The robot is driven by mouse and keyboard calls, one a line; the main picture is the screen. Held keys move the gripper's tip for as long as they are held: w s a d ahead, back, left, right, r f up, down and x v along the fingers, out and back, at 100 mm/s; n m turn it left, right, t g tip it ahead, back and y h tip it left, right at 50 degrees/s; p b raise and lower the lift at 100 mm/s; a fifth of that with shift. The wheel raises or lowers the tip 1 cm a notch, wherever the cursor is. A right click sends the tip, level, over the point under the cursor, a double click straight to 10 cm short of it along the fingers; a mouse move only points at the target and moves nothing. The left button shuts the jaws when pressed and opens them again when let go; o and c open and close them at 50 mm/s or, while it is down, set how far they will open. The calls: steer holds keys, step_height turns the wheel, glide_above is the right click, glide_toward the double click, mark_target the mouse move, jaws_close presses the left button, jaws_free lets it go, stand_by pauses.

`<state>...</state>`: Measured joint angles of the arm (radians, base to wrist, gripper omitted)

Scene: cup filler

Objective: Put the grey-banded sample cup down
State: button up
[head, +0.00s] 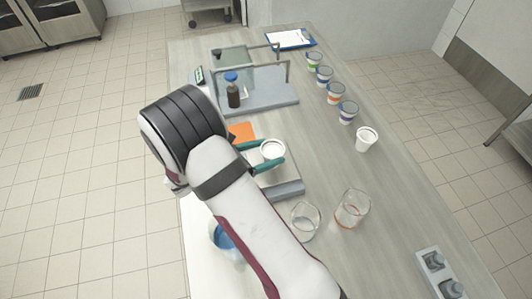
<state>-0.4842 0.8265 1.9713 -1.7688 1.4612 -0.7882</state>
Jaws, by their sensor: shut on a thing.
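My gripper (279,152) has two green fingers and is shut on a white cup (272,149) near the middle of the table. The cup is upright, and its round open top faces the camera. The fingers cover its side, so its band does not show. A pale platform with a grey front edge (287,189) lies under or just beside the cup, partly hidden by my arm. I cannot tell whether the cup touches it. Another white cup (366,140) stands alone to the right, with no coloured band clear on it.
Several cups with coloured bands (335,94) stand in a row at the upper right. A clear glass (304,221) and an orange-marked glass (352,209) stand in front. A brown bottle (233,95) stands on a grey-blue base (268,101) with a raised frame. An orange square (242,131) lies nearby.

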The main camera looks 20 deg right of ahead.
steer(key=shift+f, duration=0.4)
steer(key=shift+f, duration=0.2)
steer(key=o, duration=1.3)
steer(key=shift+c, duration=0.2)
steer(key=shift+r, duration=0.25)
steer(key=v, duration=1.1)
steer(key=s+d+r+m+g+y, duration=0.55)
steer(key=s+d+m+g, duration=0.2)
steer(key=s+m, duration=0.5)
steer(key=s+a+r+m+t+y, duration=0.1)
steer(key=s+m+y, duration=0.3)
steer(key=m, duration=0.4)
steer(key=s+a+r+m+t+y, duration=0.1)
steer(key=s+a+m+y, duration=0.1)
steer(key=s+m+y, duration=0.3)
steer(key=s+m, duration=0.2)
steer(key=shift+a+r+m, duration=0.35)
steer(key=shift+a, duration=0.05)
